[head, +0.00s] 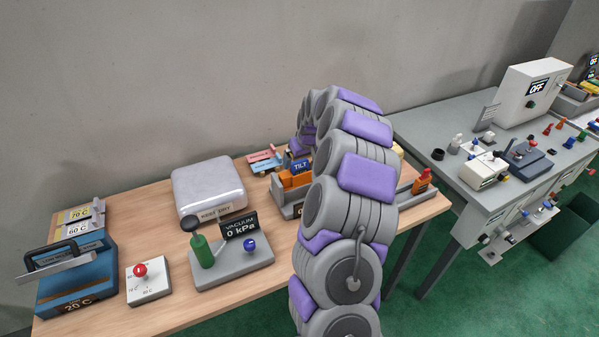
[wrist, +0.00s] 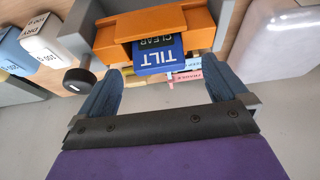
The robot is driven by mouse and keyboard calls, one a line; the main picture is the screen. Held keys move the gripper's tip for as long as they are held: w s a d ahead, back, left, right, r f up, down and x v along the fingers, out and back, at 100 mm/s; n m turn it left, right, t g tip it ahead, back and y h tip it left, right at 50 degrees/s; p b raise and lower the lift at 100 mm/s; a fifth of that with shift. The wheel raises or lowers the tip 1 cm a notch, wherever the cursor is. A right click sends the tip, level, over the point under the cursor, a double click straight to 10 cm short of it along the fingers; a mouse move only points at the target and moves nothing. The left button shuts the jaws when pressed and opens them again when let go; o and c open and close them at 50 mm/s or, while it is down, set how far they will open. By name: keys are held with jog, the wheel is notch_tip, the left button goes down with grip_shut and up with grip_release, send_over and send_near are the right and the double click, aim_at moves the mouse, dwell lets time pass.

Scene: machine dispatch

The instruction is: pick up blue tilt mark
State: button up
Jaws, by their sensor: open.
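The blue tilt mark (wrist: 157,58) carries the words TILT and CLEAR and shows upside down in the wrist view. It sits against an orange block (wrist: 185,20) in a grey holder. In the head view the tilt mark (head: 299,166) stands by the orange block (head: 291,181) on the wooden table, just left of my arm. My gripper (wrist: 163,68) is open, with one dark blue finger on each side of the mark. I cannot tell whether a finger touches it. In the head view my arm hides most of the gripper.
The wooden table (head: 130,208) also bears a silver box (head: 207,187), a vacuum stand (head: 232,264), a red-knobbed switch box (head: 146,283) and a blue case (head: 76,268). Pink and blue cards (head: 264,158) lie behind the holder. A grey bench (head: 440,125) stands at right.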

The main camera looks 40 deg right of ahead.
aim_at(301, 163)
jog(key=x, duration=0.3)
jog(key=shift+d+f, duration=0.1)
jog(key=shift+d, duration=0.05)
jog(key=c, duration=1.2)
